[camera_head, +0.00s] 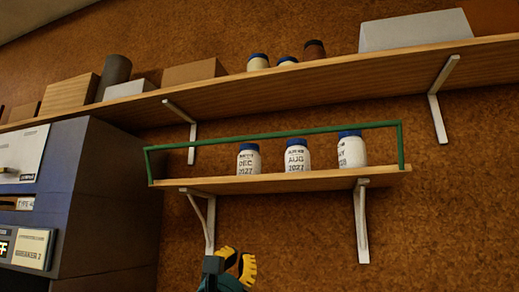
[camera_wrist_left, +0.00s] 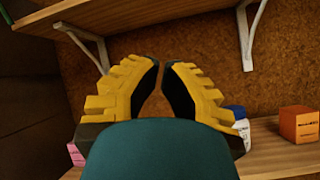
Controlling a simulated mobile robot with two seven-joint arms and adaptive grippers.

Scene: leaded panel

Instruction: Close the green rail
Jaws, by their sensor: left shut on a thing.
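The green rail (camera_head: 275,137) is a thin bar with a post at each end, standing along the front of a wooden shelf (camera_head: 280,182). Three white jars with blue lids, one of them a DEC 2027 jar (camera_head: 248,160), stand behind it. A green bit (camera_wrist_left: 5,17) at the wrist view's upper left may be its end. My left gripper (camera_head: 240,266), with yellow fingers, is below this shelf, apart from the rail. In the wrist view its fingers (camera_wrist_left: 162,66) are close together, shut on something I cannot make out. My right gripper is out of view.
A long upper shelf (camera_head: 300,78) holds boxes and jars. White brackets (camera_head: 361,222) hang under the rail's shelf. A dark cabinet (camera_head: 110,215) stands at left. In the wrist view, a lower shelf (camera_wrist_left: 285,160) bears an orange box (camera_wrist_left: 300,124).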

